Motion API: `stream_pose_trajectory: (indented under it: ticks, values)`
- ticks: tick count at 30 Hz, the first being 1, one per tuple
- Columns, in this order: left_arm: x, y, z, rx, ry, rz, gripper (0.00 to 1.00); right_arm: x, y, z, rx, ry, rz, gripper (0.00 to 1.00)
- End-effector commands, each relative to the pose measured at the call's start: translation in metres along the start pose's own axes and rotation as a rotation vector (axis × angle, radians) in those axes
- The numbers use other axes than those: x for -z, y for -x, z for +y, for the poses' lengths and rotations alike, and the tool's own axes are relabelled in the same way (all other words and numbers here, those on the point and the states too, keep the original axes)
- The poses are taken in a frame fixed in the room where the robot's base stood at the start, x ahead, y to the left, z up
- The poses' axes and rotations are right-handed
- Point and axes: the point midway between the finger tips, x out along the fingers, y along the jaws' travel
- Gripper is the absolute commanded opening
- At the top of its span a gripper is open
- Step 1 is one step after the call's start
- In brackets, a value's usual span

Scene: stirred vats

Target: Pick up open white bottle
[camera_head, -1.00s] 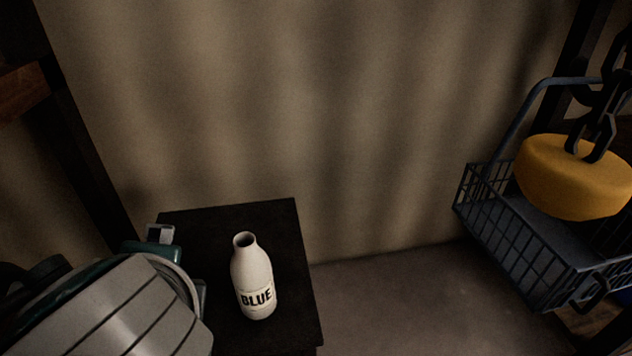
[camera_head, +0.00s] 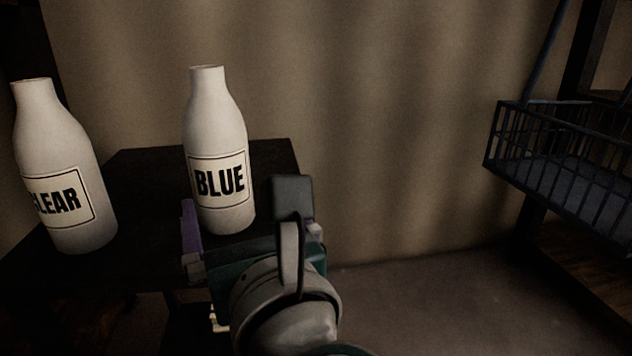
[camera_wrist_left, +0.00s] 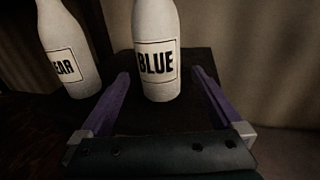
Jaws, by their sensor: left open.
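A white bottle labelled BLUE (camera_head: 217,140) stands upright on a small dark table (camera_head: 140,165), with its narrow neck at the top. A second white bottle (camera_head: 62,170), its label partly readable as "LEAR", stands to its left. My left gripper (camera_head: 238,222) is open just in front of the BLUE bottle. In the left wrist view the purple fingers (camera_wrist_left: 160,84) reach forward on either side of the BLUE bottle's lower part (camera_wrist_left: 158,85), which stands near or between their tips. Whether they touch it I cannot tell. My right gripper is not in view.
A dark wire basket (camera_head: 560,150) hangs at the right, apart from the table. A plain brownish wall (camera_head: 400,130) is behind. The floor (camera_head: 430,300) right of the table is clear. The "LEAR" bottle stands close to the left of the gripper.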

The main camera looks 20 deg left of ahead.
Motion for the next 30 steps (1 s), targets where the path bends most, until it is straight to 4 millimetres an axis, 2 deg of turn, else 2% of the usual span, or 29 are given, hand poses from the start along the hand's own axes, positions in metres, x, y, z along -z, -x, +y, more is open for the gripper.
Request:
stream_pose_trajectory:
  ticks: [18, 21, 27, 30]
  values:
    - [0.001, -0.088, 0.003, -0.003, 0.001, -0.002, 1.00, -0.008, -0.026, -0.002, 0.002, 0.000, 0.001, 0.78]
    - [0.000, -0.095, 0.002, -0.002, 0.001, 0.000, 1.00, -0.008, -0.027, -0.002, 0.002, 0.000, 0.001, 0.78]
    - [-0.001, -0.095, 0.002, -0.002, 0.001, 0.001, 1.00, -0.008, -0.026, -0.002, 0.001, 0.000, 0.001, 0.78]
    - [-0.001, -0.095, 0.002, -0.002, 0.001, 0.001, 0.91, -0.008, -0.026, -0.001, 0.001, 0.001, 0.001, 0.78]
